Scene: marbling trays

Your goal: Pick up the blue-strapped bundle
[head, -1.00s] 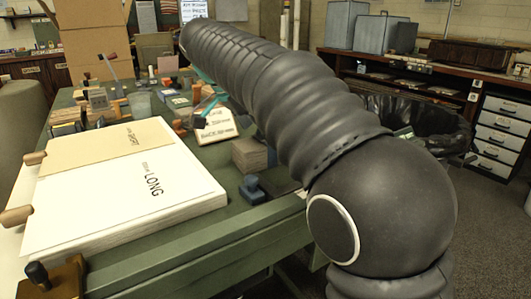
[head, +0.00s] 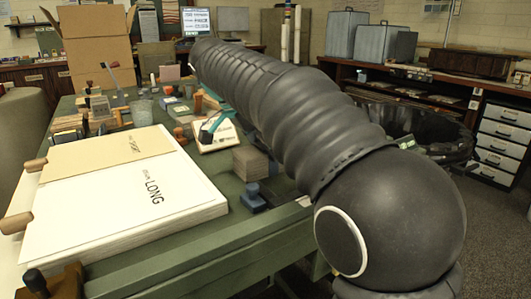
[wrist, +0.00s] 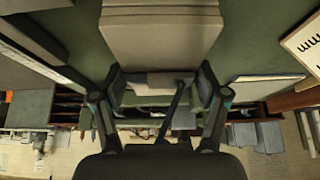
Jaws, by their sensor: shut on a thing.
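In the wrist view my gripper (wrist: 160,86) is shut, its two dark fingers on either side of a small beige-grey piece. I take this piece for the bundle (wrist: 160,79), but no blue strap shows clearly on it. A larger layered beige block (wrist: 160,38) fills the top middle of that view; I cannot tell whether it touches the held piece. In the head view my arm hides most of the gripper and what it holds. A teal and dark part, probably of my gripper, shows beside the arm in front of a lettered card (head: 217,146).
On the green table (head: 190,254) lie a large white stack (head: 110,200), a grey-brown block (head: 250,164) and a dark blue tool (head: 252,199). Small tools and a clear cup (head: 141,108) crowd the back. A black-lined bin (head: 430,135) stands at right.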

